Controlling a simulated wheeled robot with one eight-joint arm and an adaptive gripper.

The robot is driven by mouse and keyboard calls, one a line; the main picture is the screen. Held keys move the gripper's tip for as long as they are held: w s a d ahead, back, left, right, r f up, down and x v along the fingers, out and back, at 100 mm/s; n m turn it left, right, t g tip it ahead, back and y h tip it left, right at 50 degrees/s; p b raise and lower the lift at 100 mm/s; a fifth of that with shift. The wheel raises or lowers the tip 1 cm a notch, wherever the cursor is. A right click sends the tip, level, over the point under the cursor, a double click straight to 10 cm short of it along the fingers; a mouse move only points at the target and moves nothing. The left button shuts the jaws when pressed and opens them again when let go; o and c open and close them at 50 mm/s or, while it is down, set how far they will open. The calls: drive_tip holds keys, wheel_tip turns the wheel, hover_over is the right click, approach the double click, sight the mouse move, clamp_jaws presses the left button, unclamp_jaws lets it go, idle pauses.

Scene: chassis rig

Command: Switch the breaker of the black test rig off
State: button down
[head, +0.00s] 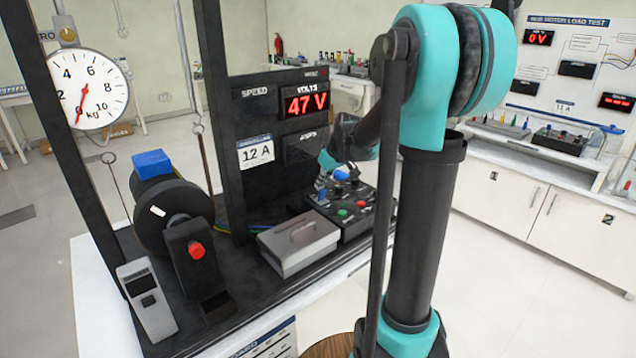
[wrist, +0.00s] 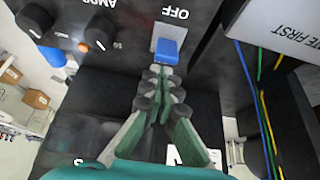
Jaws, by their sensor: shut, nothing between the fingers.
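The black test rig (head: 234,190) stands on a white bench in the head view, with a red display (head: 306,104) reading 47 V. Its control box (head: 357,222) carries knobs and red and green buttons. In the wrist view the breaker's blue lever (wrist: 168,50) sits on a pale plate by upside-down OFF lettering (wrist: 174,13). My gripper (wrist: 160,74) is shut and empty, its fingertips at the lever's near end. I cannot tell whether they touch it, or which way the lever is set. In the head view my arm partly hides the control box and fingertips.
A grey lidded box (head: 299,243) stands left of the control box; it also shows close in the wrist view (wrist: 275,28). Black knobs (wrist: 99,33) and coloured wires (wrist: 262,110) are nearby. A motor with a blue top (head: 152,163) and a hanging dial scale (head: 88,88) are at left.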

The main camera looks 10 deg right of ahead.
idle(0.3)
drive_tip(key=shift+r, duration=0.8)
drive_tip(key=shift+w, duration=0.1)
